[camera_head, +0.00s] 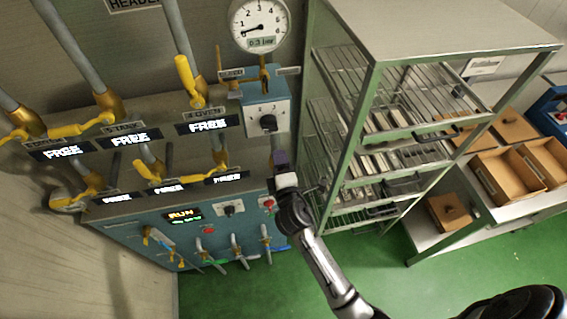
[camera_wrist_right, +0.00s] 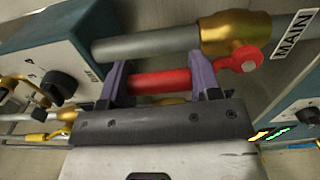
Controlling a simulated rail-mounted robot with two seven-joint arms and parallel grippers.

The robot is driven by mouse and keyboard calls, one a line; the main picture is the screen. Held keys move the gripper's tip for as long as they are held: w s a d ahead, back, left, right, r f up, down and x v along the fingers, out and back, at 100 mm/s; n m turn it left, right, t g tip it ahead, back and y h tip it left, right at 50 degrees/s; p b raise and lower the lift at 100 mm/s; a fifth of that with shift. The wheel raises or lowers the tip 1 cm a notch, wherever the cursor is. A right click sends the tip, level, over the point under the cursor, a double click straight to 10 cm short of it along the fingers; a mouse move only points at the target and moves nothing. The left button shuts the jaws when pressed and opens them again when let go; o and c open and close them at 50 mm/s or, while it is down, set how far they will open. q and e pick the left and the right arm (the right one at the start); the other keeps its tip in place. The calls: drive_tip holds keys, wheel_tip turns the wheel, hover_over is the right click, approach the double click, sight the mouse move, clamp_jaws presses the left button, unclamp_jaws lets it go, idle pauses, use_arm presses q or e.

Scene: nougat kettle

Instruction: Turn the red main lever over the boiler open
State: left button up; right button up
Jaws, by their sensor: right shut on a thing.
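In the right wrist view, the red main lever (camera_wrist_right: 160,81) reaches from a pivot on a brass valve (camera_wrist_right: 236,34) and lies roughly along the grey pipe (camera_wrist_right: 150,46). A "MAIN" label (camera_wrist_right: 292,35) sits beside the valve. My right gripper (camera_wrist_right: 157,68) has its purple fingers at the lever and is shut on it. In the head view my right gripper (camera_head: 281,160) is in front of the panel, below the dial box, and hides the lever there. My left gripper is not in view.
Yellow valve levers (camera_head: 187,80) and "FREE" displays (camera_head: 208,126) line the panel to the left. A pressure gauge (camera_head: 260,27) and a knob box (camera_head: 266,110) are above my gripper. A metal rack (camera_head: 372,60) stands close on the right. Wooden boxes (camera_head: 500,175) are farther right.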

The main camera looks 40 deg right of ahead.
drive_tip(key=shift+m, duration=0.3)
drive_tip(key=shift+d, duration=0.1)
drive_tip(key=o, duration=1.3)
drive_tip(key=shift+s, duration=0.15)
drive_tip(key=shift+s, duration=0.3)
drive_tip(key=shift+b+v, duration=0.65)
drive_tip(key=shift+v, duration=2.75)
